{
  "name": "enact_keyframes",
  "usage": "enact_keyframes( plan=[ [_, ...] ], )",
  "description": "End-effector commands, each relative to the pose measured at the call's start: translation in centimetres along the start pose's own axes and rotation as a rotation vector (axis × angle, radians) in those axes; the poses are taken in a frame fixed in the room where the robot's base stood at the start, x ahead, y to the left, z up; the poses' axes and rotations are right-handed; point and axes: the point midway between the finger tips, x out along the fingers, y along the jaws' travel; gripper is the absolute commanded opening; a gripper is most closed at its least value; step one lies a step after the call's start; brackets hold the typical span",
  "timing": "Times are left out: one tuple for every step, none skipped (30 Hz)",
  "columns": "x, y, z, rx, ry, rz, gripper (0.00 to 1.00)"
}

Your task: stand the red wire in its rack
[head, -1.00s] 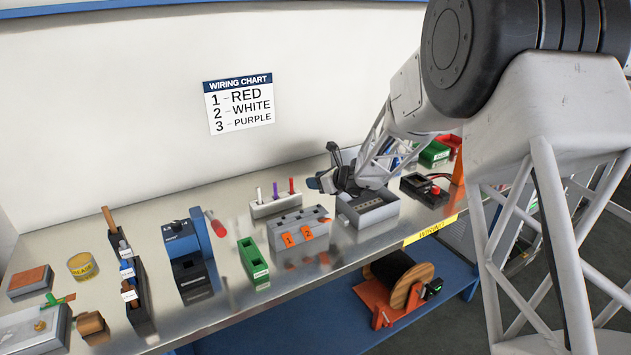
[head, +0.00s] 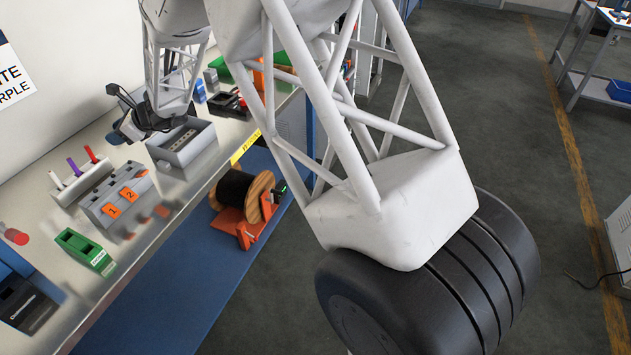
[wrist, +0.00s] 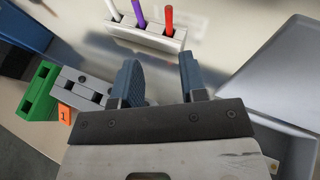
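The red wire (head: 90,154) stands upright at the right end of a small white rack (head: 84,186). A purple wire (head: 74,168) and a white wire (head: 56,180) stand in the same rack. In the wrist view the red wire (wrist: 169,16) and the rack (wrist: 146,38) show beyond my fingertips. My gripper (head: 119,113) hangs above the bench to the right of the rack. In the wrist view my gripper (wrist: 158,66) is open, with nothing between its two blue fingers, and apart from the red wire.
A grey block with orange tags 1 and 2 (head: 127,181) stands in front of the rack. A green holder (head: 84,252) is nearer, and a grey bin (head: 183,150) is to the right. A cable spool (head: 237,190) sits on the blue lower shelf.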

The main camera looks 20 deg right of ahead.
Motion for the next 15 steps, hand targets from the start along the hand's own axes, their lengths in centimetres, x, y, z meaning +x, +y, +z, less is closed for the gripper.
enact_keyframes(
  plan=[
    [-1.3,0.3,0.5,-0.034,0.007,0.006,0.39],
    [-2.1,0.6,0.8,-0.058,0.013,0.011,0.39],
    [-3.2,0.9,1.1,-0.094,0.023,0.020,0.39],
    [-4.1,1.3,1.3,-0.122,0.032,0.028,0.39],
    [-5.0,1.7,1.5,-0.152,0.040,0.035,0.39],
    [-6.2,2.2,1.8,-0.193,0.053,0.047,0.39],
    [-7.2,2.6,2.0,-0.225,0.062,0.055,0.39],
    [-8.2,3.0,2.2,-0.257,0.071,0.063,0.39],
    [-9.6,3.6,2.4,-0.301,0.085,0.075,0.39],
    [-10.5,4.0,2.5,-0.332,0.095,0.085,0.39],
    [-11.5,4.5,2.6,-0.364,0.105,0.094,0.39],
    [-12.8,5.1,2.8,-0.406,0.119,0.108,0.39],
    [-13.8,5.6,2.9,-0.439,0.129,0.117,0.39],
    [-14.7,6.1,2.9,-0.470,0.140,0.126,0.39],
    [-16.0,6.7,3.0,-0.512,0.154,0.139,0.39]
  ],
)
